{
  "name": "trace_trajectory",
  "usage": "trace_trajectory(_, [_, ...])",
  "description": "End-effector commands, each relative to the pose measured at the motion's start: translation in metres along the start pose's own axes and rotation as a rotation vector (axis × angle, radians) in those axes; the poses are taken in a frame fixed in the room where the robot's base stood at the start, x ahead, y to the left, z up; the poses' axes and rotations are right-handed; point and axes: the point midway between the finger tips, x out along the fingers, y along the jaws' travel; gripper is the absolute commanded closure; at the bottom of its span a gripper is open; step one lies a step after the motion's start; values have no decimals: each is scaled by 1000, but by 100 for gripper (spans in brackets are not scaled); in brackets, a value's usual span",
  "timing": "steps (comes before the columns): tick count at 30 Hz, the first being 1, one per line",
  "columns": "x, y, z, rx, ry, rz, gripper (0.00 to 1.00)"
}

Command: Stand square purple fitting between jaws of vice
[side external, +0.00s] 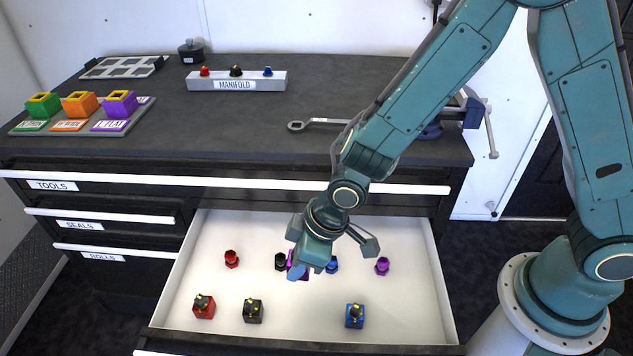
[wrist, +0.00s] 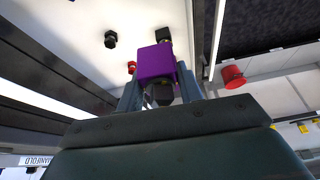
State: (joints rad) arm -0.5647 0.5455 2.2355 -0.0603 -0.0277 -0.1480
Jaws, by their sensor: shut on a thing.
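The square purple fitting (wrist: 156,62) is between the fingers of my gripper (wrist: 158,88) in the wrist view, with a dark part of it showing toward the palm. In the side view my gripper (side external: 302,264) points down into the open drawer, and only slivers of the purple fitting (side external: 304,277) show around the fingers. I cannot tell whether it touches the drawer floor. The blue vice (side external: 473,113) is at the right end of the bench top, partly hidden behind my arm; its jaws cannot be made out.
The open white drawer (side external: 300,335) holds square red (side external: 203,307), black (side external: 252,311) and blue (side external: 354,316) fittings, plus smaller ones, including a purple one (side external: 382,266). On the bench are a wrench (side external: 315,123), a manifold (side external: 236,82) and a rack of coloured square holders (side external: 82,125).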

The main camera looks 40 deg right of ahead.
Motion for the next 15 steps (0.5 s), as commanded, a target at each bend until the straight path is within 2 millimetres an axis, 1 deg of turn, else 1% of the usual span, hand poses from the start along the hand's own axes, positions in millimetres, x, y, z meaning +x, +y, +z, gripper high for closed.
trace_trajectory(9, [0, 2, -2, 3, 2, 1, 94])
trace_trajectory(13, [-2, 11, -6, 14, 3, 6, 94])
trace_trajectory(15, [-5, 20, -10, 24, 4, 11, 94])
